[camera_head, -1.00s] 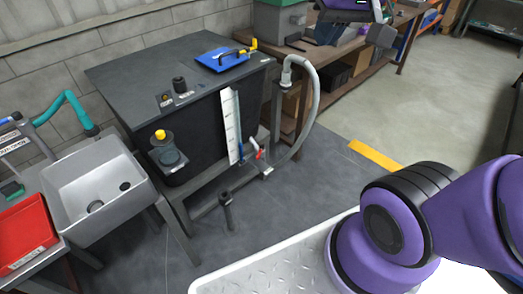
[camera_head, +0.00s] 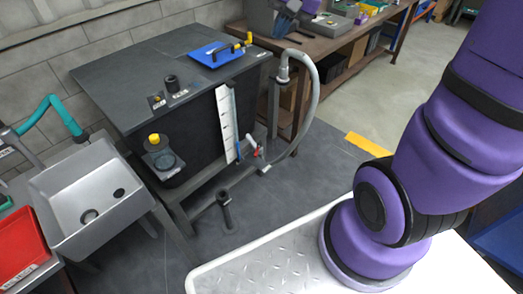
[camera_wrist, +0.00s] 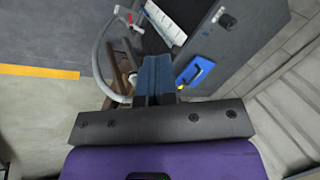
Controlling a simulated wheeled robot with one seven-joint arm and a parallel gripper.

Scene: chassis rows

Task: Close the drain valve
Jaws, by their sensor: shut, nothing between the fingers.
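The drain valve has a small red handle (camera_head: 256,151) on a grey fitting at the tank's lower front corner, at the low end of a grey hose (camera_head: 312,95). In the wrist view the red valve handle (camera_wrist: 137,28) shows at the top, left of the fingers. Whether the valve is open or shut is too small to tell. My gripper (camera_wrist: 155,68) is shut and empty, well apart from the valve.
The dark tank (camera_head: 130,70) carries a blue hatch with a yellow-ended handle (camera_head: 217,54) and a white gauge strip (camera_head: 226,120). A grey sink (camera_head: 70,185) and red bin (camera_head: 22,245) stand left. A bench (camera_head: 335,48) is behind. Floor in front is clear around a short post (camera_head: 225,210).

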